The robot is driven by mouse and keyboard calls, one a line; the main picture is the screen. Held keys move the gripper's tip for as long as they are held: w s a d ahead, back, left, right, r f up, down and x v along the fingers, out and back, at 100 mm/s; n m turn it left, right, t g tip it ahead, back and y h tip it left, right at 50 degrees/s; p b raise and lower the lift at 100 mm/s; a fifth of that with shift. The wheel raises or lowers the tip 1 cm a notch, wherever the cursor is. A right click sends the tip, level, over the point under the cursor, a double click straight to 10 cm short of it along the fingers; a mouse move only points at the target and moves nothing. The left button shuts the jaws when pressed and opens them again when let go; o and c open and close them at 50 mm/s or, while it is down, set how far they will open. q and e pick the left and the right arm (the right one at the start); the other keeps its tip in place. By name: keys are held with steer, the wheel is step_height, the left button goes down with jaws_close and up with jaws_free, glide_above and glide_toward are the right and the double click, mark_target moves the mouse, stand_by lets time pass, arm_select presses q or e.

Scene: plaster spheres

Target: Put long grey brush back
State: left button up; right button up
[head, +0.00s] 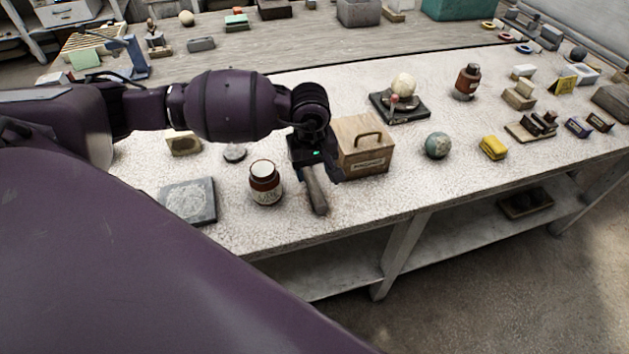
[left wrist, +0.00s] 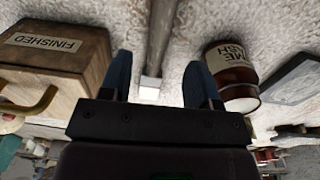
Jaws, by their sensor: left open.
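The long grey brush (head: 316,190) lies on the white bench top between a jar and a wooden box, its near end toward the front edge. In the left wrist view the brush (left wrist: 160,40) runs between my finger lines and ends in a pale tip. My left gripper (head: 312,162) is over the brush's far end, which it hides in the head view. The left gripper (left wrist: 158,66) is open, its blue fingers on either side of the brush; I cannot tell how far above it they are. My right gripper is not in view.
The wooden box (head: 363,147) labelled "FINISHED" stands close right of the gripper. The brown jar (head: 265,184) stands close left. A grey slab (head: 188,201) lies farther left, and a blue-grey ball (head: 438,145) sits right of the box. The bench's front strip is clear.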

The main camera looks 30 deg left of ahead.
arm_select(q)
steer(key=shift+s+r, duration=0.15)
steer(key=shift+r, duration=2.2)
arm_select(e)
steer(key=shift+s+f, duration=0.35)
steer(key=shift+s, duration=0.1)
arm_select(q)
steer(key=shift+s+f, duration=0.1)
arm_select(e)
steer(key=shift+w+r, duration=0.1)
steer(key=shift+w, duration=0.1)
